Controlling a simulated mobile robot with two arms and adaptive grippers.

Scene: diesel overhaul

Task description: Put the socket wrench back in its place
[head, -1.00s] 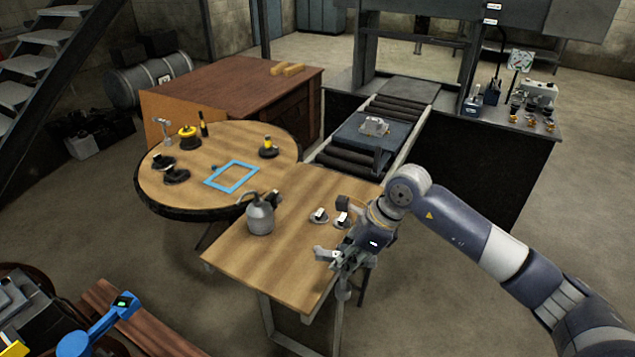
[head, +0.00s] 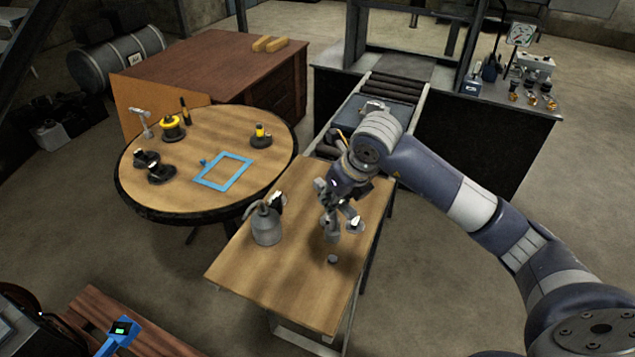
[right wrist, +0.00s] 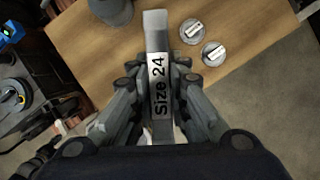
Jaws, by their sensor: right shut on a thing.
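My right gripper (head: 331,215) hangs over the rectangular wooden table, near its middle. In the right wrist view the gripper (right wrist: 155,105) is shut on a grey bar-shaped tool marked "Size 24", which looks like the socket wrench (right wrist: 156,62). Its pale end points away from the gripper. In the head view the gripper largely hides the tool. Two round grey holders with white labels stand close by; one shows at the gripper's right (head: 356,225), and both show in the right wrist view (right wrist: 193,31) (right wrist: 213,53). My left gripper is out of view.
A grey oil can (head: 266,224) stands left of the gripper. A small dark round piece (head: 333,259) shows on the table below it. The round table (head: 215,142) at left bears a blue frame (head: 223,171) and several tools. A roller conveyor (head: 398,88) lies behind.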

